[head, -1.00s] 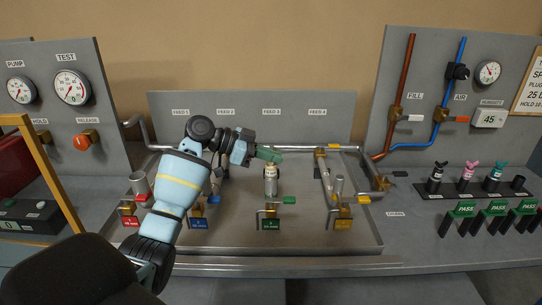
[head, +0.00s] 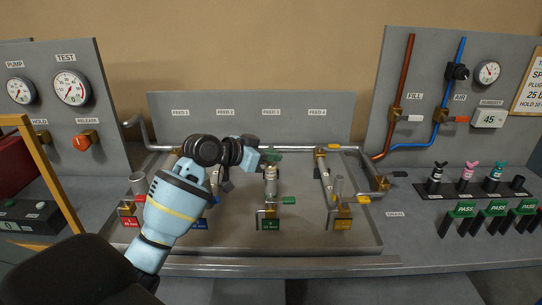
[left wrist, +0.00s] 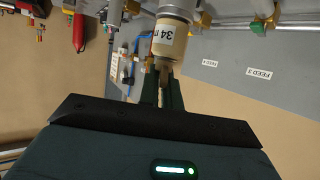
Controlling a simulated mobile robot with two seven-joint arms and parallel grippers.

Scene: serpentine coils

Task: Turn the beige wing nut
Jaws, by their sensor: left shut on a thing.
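A capped cylinder (head: 270,183) stands upright on the Feed 3 line in the head view. In the left wrist view it shows as a metal and cream fitting (left wrist: 171,35) with a label that begins with 34. A small beige wing nut (left wrist: 163,66) sits at its end, between the dark green fingers of my left gripper (left wrist: 162,88). My left gripper (head: 270,158) is shut on this nut at the top of the cylinder. The fingers hide part of the nut. My right gripper is in neither view.
Metal pipes (head: 215,147) run behind the tray (head: 300,245), with valves and coloured tags along its front. A gauge panel (head: 65,120) stands left. Plugs with coloured wing tops (head: 466,174) stand right. The tray's front right is mostly clear.

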